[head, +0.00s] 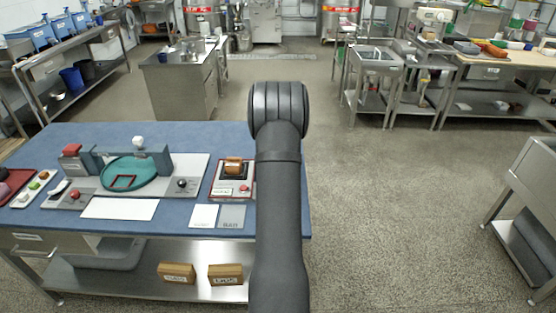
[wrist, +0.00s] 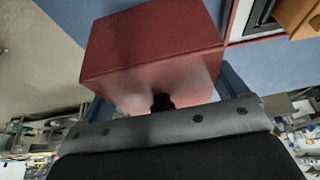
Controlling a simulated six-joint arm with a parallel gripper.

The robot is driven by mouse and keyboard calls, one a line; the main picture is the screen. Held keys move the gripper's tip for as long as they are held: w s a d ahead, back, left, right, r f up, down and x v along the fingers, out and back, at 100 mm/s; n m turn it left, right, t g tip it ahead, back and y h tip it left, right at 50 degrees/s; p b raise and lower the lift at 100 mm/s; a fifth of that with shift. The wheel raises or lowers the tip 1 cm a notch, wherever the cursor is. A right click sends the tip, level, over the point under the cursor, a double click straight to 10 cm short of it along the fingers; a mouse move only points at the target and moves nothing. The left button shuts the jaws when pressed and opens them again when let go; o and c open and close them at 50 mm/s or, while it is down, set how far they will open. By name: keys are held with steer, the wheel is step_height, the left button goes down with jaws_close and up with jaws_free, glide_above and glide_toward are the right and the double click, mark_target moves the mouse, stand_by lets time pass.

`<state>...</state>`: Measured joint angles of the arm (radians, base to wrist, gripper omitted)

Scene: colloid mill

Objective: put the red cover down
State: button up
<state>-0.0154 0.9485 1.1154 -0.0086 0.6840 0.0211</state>
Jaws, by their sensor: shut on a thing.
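The red cover (wrist: 150,45), a plain box-like piece, fills the upper middle of the wrist view. My gripper (wrist: 163,98) is shut on it, with a blue finger at either side of the cover. In the head view my dark arm stands in front, and neither my gripper nor the held cover shows. The blue bench top (head: 180,136) shows beyond the cover in the wrist view. The cover's underside is hidden, so I cannot tell whether it touches anything.
The bench holds a red-edged control box (head: 231,190) with an orange-brown part (head: 233,166), a teal round dish (head: 135,172), a white sheet (head: 119,208) and two small cards (head: 203,215). Open floor is right of the bench.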

steer(key=shift+f, duration=1.2)
steer(key=shift+f, duration=0.15)
steer(key=o, duration=0.7)
steer(key=v, duration=1.2)
